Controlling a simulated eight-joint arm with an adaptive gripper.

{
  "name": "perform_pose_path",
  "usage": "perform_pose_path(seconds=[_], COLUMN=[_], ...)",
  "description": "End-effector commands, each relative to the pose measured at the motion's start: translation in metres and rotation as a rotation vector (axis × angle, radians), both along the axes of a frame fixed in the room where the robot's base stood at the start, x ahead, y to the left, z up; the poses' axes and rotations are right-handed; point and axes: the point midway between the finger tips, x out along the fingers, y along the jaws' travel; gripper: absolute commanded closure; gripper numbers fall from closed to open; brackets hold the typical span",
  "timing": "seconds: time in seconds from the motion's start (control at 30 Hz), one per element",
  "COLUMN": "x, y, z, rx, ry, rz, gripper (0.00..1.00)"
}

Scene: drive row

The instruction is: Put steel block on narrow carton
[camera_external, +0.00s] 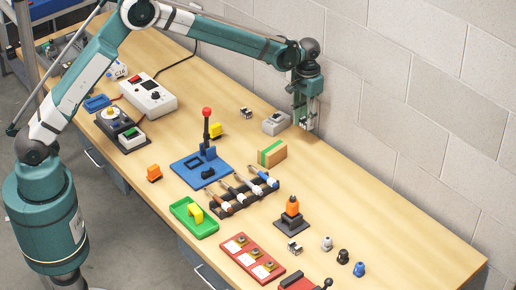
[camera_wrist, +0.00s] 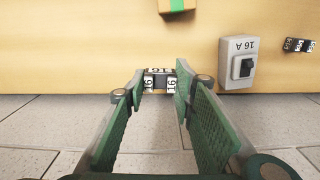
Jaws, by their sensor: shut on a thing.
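My gripper (camera_external: 304,121) is low near the back edge of the table by the wall, to the right of a grey switch box. In the wrist view my gripper (camera_wrist: 159,86) has its fingers around a small steel block (camera_wrist: 158,79) with dark number markings and is shut on it. Whether the block touches the table is unclear. The narrow carton (camera_external: 273,153), tan with a green stripe, sits on the table nearer the front. Part of the carton (camera_wrist: 176,5) shows at the top of the wrist view, apart from the gripper.
The grey switch box (camera_external: 276,122) stands beside my gripper, with another small metal block (camera_external: 246,113) beyond it. A blue lever base (camera_external: 201,168) and a rack of tools (camera_external: 242,193) stand near the carton. The block wall is close behind. Table right of the carton is clear.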

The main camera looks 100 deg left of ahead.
Motion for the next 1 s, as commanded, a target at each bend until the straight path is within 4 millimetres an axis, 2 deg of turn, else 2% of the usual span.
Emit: perform_pose_path(seconds=[0.17,0.37,0.8,1.0], x=[-0.004,-0.017,-0.078,-0.101], y=[-0.003,-0.014,-0.060,-0.077], z=[0.004,0.015,0.053,0.064], rx=[0.000,0.000,0.000,0.000], ry=[0.000,0.000,0.000,0.000], rz=[0.001,0.003,0.018,0.022], gripper=[0.90,0.90,0.90,0.90])
